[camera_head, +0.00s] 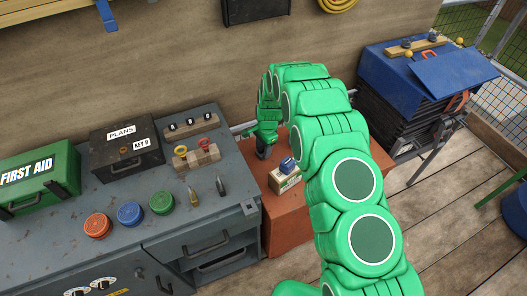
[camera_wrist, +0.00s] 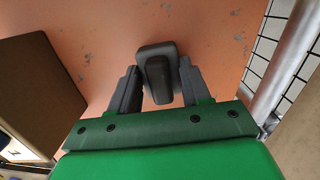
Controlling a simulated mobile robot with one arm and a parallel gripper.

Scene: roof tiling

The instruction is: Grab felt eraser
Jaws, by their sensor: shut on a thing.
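The felt eraser appears to be the dark grey block (camera_wrist: 157,52) with a raised middle between my fingers in the wrist view. My gripper (camera_wrist: 160,84) is shut on it, one finger on each side. In the head view my gripper (camera_head: 265,141) is over the back of an orange-red surface (camera_head: 288,221), with a small dark piece (camera_head: 262,152) just below it. The eraser's underside is hidden, so I cannot tell whether it touches the surface.
A small beige box (camera_head: 285,182) with a blue thing (camera_head: 287,164) on top stands close in front of my gripper. A grey workbench (camera_head: 170,225) is at left, holding a green first aid box (camera_head: 38,178) and a black plans box (camera_head: 124,147). Wall behind.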

